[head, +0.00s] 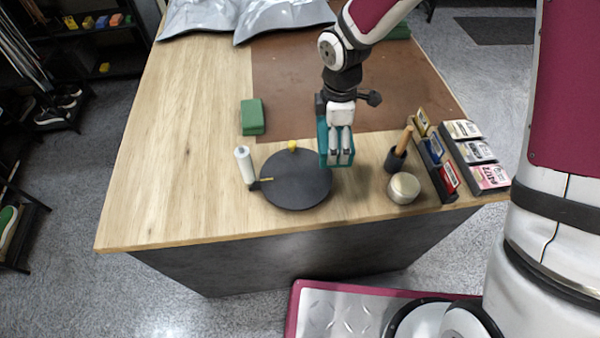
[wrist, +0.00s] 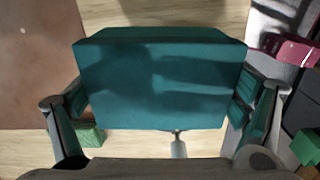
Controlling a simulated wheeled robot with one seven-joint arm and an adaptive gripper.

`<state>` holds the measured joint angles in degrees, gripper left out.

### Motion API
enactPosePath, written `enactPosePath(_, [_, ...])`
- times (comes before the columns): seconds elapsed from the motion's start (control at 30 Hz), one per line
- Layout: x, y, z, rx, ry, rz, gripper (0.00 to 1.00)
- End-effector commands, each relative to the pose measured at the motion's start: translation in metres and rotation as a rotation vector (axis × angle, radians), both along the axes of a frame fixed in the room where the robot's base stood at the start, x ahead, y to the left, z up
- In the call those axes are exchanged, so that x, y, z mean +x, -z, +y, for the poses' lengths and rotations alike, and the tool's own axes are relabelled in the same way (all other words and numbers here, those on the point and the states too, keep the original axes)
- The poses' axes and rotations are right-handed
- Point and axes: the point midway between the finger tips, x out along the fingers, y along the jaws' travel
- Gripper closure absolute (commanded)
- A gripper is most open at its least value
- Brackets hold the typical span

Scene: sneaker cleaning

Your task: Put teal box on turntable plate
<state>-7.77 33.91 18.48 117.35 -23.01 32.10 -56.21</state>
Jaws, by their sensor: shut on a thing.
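The teal box (head: 323,142) is held in my gripper (head: 341,156), near the right edge of the turntable plate. It also fills the middle of the wrist view (wrist: 160,82), with one finger on each side. The turntable plate (head: 296,184) is a round black disc near the table's front edge, with a yellow knob (head: 292,146) at its back rim. Its top looks empty. The box's height above the table and whether it overlaps the plate's rim are hard to tell.
A white bottle (head: 244,165) stands left of the plate, and a green block (head: 252,116) lies behind. To the right are a wooden-handled brush in a dark holder (head: 396,158), a round jar (head: 404,188) and racks of small boxes (head: 466,155). The left tabletop is clear.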

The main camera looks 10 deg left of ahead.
Motion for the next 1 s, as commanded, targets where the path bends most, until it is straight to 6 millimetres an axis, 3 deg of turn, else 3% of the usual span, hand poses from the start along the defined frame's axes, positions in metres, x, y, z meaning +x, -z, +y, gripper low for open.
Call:
enactPosePath(0.3, [-0.091, 0.009, 0.036, -0.003, -0.779, 0.014, 0.44])
enactPosePath(0.6, [-0.168, 0.014, 0.042, 0.004, -1.421, 0.029, 0.44])
enactPosePath(0.8, [-0.192, 0.016, 0.040, 0.008, -1.629, 0.033, 0.44])
enactPosePath(1.0, [-0.182, 0.019, 0.041, 0.006, -1.664, 0.027, 0.44])
